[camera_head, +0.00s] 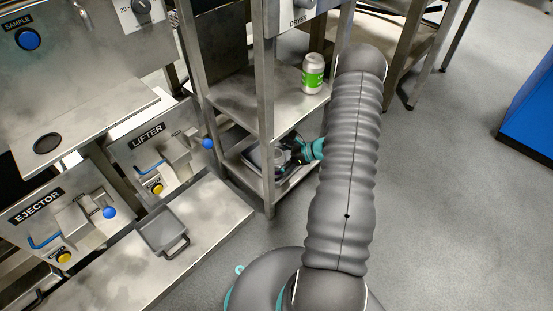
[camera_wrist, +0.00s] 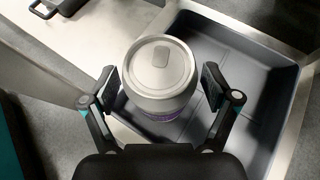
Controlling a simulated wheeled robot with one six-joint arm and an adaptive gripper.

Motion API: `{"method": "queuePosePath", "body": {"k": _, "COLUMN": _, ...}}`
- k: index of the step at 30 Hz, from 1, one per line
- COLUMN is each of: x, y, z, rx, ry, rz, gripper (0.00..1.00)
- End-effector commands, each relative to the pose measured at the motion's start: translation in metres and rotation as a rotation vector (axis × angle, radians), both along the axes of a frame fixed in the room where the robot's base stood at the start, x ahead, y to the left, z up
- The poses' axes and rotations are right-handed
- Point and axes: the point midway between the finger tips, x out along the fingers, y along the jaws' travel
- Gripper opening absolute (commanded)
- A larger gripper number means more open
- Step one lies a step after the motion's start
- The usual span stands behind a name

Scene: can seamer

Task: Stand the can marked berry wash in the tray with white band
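A can (camera_wrist: 160,75) with a pale lid and a purple band low on its side stands between the fingers of my gripper (camera_wrist: 163,88) in the wrist view. A narrow gap shows on each side, so the fingers look open around it. The can appears upright over the left part of a dark grey tray (camera_wrist: 262,62); its base is hidden, so contact with the floor cannot be told. The marking is not readable, and no white band shows. In the head view my gripper (camera_head: 303,150) is at the lower shelf, beside the tray (camera_head: 252,158).
A green-and-white can (camera_head: 313,75) stands on the upper shelf (camera_head: 240,98), above my gripper. A shelf post (camera_head: 266,110) stands in front of the tray. Another grey tray with a handle (camera_head: 163,232) sits on the bench at left.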

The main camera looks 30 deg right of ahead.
Motion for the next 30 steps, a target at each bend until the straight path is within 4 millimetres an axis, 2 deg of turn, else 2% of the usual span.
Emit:
{"method": "queuePosePath", "body": {"k": 12, "x": -0.001, "y": -0.002, "z": 0.006, "rx": 0.000, "ry": 0.000, "rz": -0.001, "gripper": 0.91}}
{"method": "queuePosePath", "body": {"k": 30, "x": -0.054, "y": -0.075, "z": 0.054, "rx": -0.001, "ry": -0.001, "rz": -0.003, "gripper": 0.91}}
